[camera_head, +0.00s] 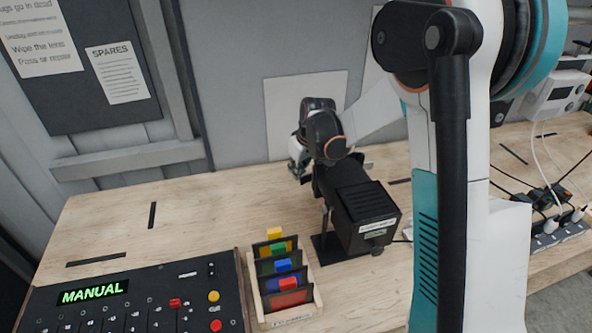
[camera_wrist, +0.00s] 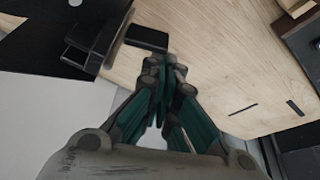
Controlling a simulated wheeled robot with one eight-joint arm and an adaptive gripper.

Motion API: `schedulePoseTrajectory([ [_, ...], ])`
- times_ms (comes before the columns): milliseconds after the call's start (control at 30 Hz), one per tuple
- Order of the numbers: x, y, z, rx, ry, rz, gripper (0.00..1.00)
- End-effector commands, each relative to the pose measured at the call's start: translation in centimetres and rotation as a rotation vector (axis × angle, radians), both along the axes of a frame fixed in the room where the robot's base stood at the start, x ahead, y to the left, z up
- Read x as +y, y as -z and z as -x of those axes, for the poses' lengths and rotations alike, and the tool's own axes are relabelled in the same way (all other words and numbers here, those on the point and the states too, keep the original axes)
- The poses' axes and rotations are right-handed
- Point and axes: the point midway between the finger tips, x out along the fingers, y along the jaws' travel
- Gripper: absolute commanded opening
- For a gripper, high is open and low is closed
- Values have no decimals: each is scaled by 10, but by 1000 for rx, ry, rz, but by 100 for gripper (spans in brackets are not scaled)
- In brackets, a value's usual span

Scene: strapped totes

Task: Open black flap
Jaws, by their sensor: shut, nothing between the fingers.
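A black box-shaped device (camera_head: 368,218) stands on the wooden bench on a black stand, its labelled end toward the head camera. My gripper (camera_head: 297,162) is at its far end, to the left, partly hidden by my own wrist. In the wrist view my gripper (camera_wrist: 165,66) is shut and empty, its fingertips together. The fingertips are close to a small black plate (camera_wrist: 148,38) that sticks out from the device's dark edge; this looks like the black flap. I cannot tell whether the fingertips touch it. The flap cannot be made out clearly in the head view.
A wooden rack (camera_head: 262,312) with several coloured-tab slides stands left of the device. A black control panel (camera_head: 130,308) reading MANUAL is at the lower left. A grey wall (camera_head: 235,90) is behind. The bench left of the gripper is mostly clear. Cables and a power strip (camera_head: 560,235) lie right.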

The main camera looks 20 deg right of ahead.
Motion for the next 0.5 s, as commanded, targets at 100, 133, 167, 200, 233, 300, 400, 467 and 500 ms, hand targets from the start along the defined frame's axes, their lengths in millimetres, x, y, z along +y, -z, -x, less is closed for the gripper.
schedulePoseTrajectory([
  [100, -1, 2, 6, 0, -110, -1, 0],
  [133, -1, 3, 7, 0, -139, 0, 0],
  [167, -1, 2, 9, 0, -168, -1, 0],
  [200, -1, 2, 11, 0, -205, 0, 0],
  [233, -1, 2, 12, 0, -233, 0, 0],
  [300, -1, 2, 16, 0, -301, -1, 0],
  [400, -3, 2, 20, 0, -395, 0, 0],
  [467, -4, 2, 23, 0, -453, -1, 0],
  [500, -5, 2, 25, 0, -490, 0, 0],
])
